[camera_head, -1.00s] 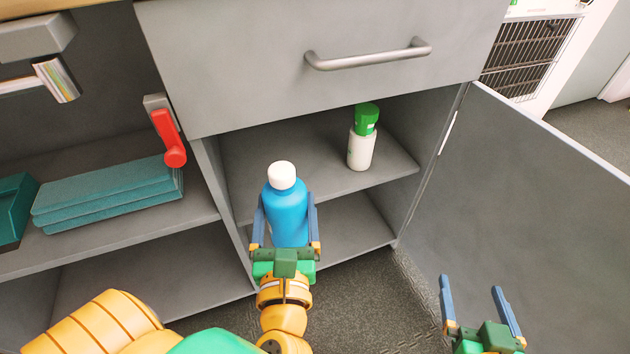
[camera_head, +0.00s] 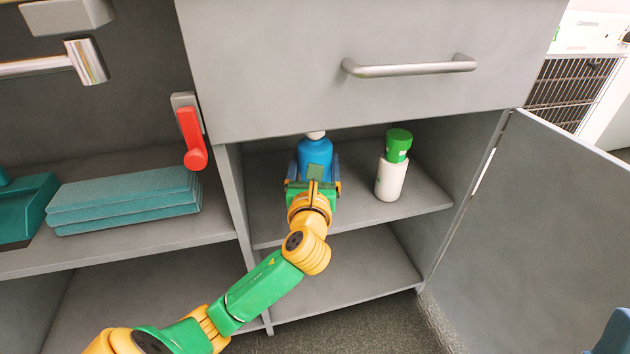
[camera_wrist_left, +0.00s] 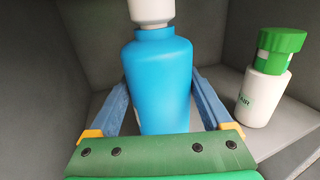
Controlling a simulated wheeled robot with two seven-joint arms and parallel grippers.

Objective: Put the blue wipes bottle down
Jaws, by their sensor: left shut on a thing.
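The blue wipes bottle (camera_head: 315,154) with a white cap is inside the open cabinet, at its upper shelf (camera_head: 425,196). It stands upright in the left wrist view (camera_wrist_left: 160,78), between the two blue fingers. My left gripper (camera_head: 314,172) is shut on the bottle, one finger on each side. The gripper hides the bottle's lower part in the head view, so I cannot tell whether its base touches the shelf. A blue part of my right gripper (camera_head: 614,332) shows at the lower right corner; its fingertips' opening cannot be judged.
A white bottle with a green cap (camera_head: 390,178) stands on the shelf to the right. The drawer front (camera_head: 350,100) overhangs the opening. The open door (camera_head: 560,230) is at right. Teal folded cloths (camera_head: 125,200) and a red-handled item (camera_head: 192,140) are at left.

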